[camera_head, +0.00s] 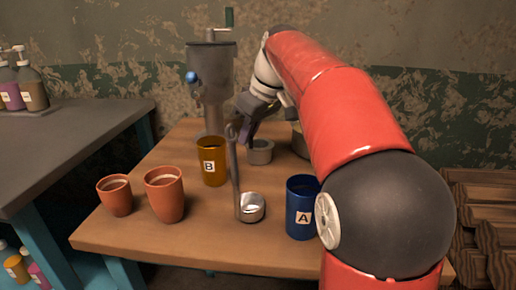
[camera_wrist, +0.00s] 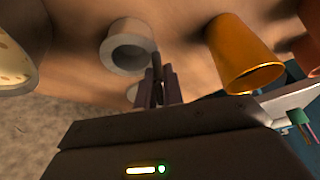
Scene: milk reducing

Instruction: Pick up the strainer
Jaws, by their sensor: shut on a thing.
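The strainer (camera_head: 236,180) is a grey tool with a long upright handle and a round metal bowl at its lower end, between the orange mug B and the blue mug A in the head view. My gripper (camera_head: 243,132) is at the upper part of the handle, shut on it. In the wrist view my gripper's dark fingers (camera_wrist: 160,88) are close together, with a thin dark piece between them. Most of the strainer is hidden there. I cannot tell whether the bowl touches the table.
Orange mug B (camera_head: 212,162) is left of the strainer, and blue mug A (camera_head: 301,208) is right. Two terracotta cups (camera_head: 164,196) stand at the left of the wooden table (camera_head: 200,240). A small grey pot (camera_head: 260,152) and a grey machine (camera_head: 212,85) are behind.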

